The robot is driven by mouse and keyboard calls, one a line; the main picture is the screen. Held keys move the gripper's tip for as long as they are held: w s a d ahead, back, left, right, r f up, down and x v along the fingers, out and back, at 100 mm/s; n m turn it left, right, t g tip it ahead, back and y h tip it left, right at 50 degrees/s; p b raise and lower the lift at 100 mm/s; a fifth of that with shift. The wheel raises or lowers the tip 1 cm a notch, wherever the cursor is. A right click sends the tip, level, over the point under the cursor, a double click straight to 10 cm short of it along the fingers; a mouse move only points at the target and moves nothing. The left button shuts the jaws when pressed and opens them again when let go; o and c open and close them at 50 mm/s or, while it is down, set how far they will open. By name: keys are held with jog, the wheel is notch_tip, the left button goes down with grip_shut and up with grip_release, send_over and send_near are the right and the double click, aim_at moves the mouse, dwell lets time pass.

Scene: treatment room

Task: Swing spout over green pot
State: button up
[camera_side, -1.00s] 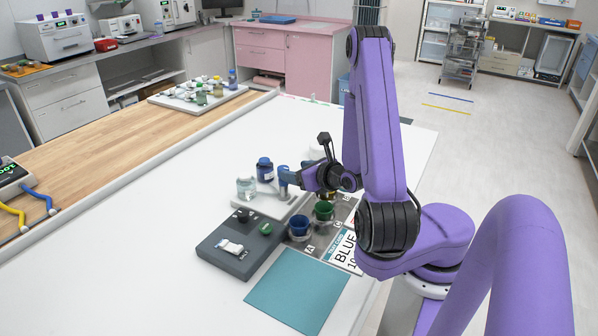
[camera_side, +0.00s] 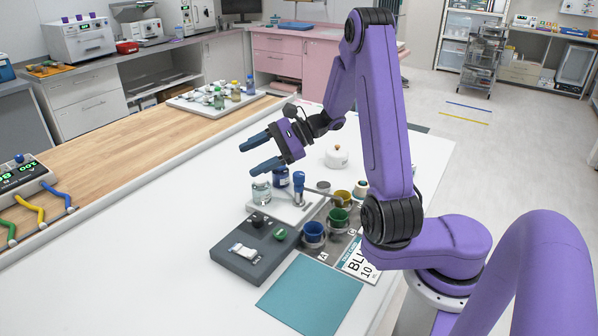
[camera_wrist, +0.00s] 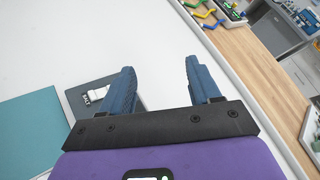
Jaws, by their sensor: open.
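The spout (camera_side: 321,192) is a thin arm reaching right from a blue upright post (camera_side: 299,188) on a white base (camera_side: 288,212). Its tip is near the yellow pot (camera_side: 342,198) and the green pot (camera_side: 338,219); I cannot tell which it is over. The blue pot (camera_side: 313,233) stands in front of them. My gripper (camera_side: 248,159) is open and empty, above and left of the post, apart from it. In the wrist view its spread blue fingers (camera_wrist: 162,68) have nothing between them; the spout and pots are out of that view.
A dark grey box (camera_side: 236,264) with a black knob and green button stands in front, beside a teal mat (camera_side: 310,294). A clear jar (camera_side: 261,190) and a dark blue bottle (camera_side: 280,177) stand by the base. The white table (camera_side: 160,240) is clear on the left.

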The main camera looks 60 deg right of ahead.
jog(key=n+g, duration=0.2)
jog(key=n, duration=0.1)
jog(key=n+g+h, duration=0.7)
jog(key=n+h, duration=0.3)
send_near(299, 174)
notch_tip(299, 174, down, 9)
jog(key=shift+w+a+f, duration=0.1)
jog(key=shift+w, duration=0.05)
